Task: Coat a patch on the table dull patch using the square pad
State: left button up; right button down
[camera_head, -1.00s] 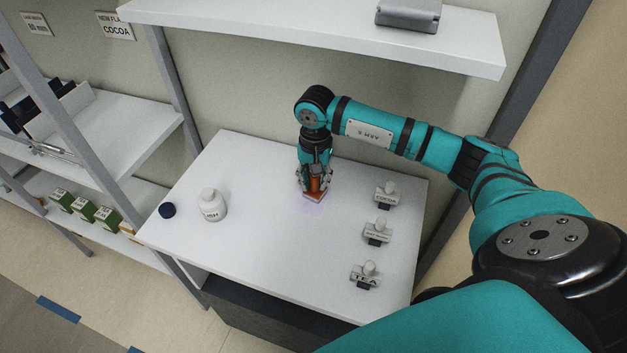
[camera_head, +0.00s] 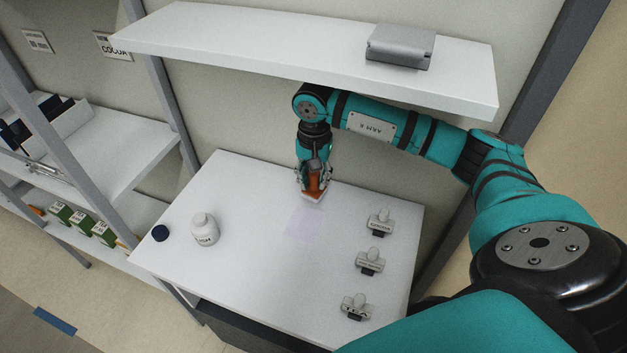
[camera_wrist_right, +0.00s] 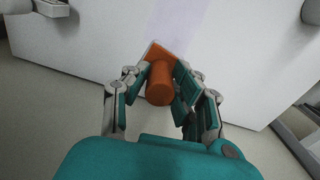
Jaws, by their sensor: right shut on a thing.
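My right gripper (camera_head: 313,184) is shut on the orange handle of the square pad (camera_head: 312,198), near the back edge of the table. The right wrist view also shows the pad (camera_wrist_right: 159,82) between the fingers of the gripper (camera_wrist_right: 162,84). A faint pale-lilac patch (camera_head: 302,224) lies on the white table (camera_head: 255,265), just in front of the pad. It also shows as a lilac strip in the right wrist view (camera_wrist_right: 180,25). I cannot tell whether the pad touches the table. My left gripper is not in view.
A shelf (camera_head: 300,58) with a grey box (camera_head: 400,46) overhangs the back.

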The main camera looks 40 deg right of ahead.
jog(key=shift+d+r+p, duration=0.1)
jog(key=shift+r+p, duration=0.25)
jog(key=shift+r, duration=0.8)
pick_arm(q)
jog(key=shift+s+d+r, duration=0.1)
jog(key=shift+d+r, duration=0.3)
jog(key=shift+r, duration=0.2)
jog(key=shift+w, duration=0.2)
